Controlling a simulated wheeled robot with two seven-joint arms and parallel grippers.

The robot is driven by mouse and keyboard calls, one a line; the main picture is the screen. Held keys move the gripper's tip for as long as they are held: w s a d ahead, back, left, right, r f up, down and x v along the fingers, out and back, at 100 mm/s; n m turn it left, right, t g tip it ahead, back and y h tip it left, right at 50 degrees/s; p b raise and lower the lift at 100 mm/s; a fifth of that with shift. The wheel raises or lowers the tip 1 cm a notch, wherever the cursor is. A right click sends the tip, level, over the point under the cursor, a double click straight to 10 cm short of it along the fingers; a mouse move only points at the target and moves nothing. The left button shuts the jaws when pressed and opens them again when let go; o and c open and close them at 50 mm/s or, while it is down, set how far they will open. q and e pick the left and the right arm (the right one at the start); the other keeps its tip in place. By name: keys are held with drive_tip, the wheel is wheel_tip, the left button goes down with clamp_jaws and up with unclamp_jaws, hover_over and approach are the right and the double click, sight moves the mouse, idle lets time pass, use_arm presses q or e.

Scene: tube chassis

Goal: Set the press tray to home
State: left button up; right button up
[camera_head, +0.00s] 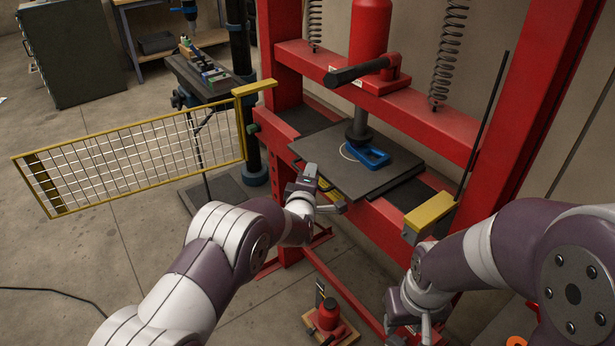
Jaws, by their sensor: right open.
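The press tray (345,167) is a flat dark grey plate in the red press, below the press ram (358,128). A blue part (369,156) with a pale ring beside it lies on the tray. My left gripper (323,190) is at the tray's front left edge, with its fingers on either side of a small yellow part there. Whether it touches or grips anything is unclear. My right gripper (416,333) is open and low at the bottom edge of the view, in front of the press and apart from the tray.
A yellow-framed mesh guard (130,160) stands swung out at the left. A yellow block (429,213) sits on the press frame right of the tray. A red bottle jack (328,318) stands on the floor below. A drill press table (205,78) is behind left.

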use_arm(q)
drive_tip(key=shift+r, duration=0.1)
drive_tip(key=v, duration=1.2)
drive_tip(key=shift+s, duration=0.3)
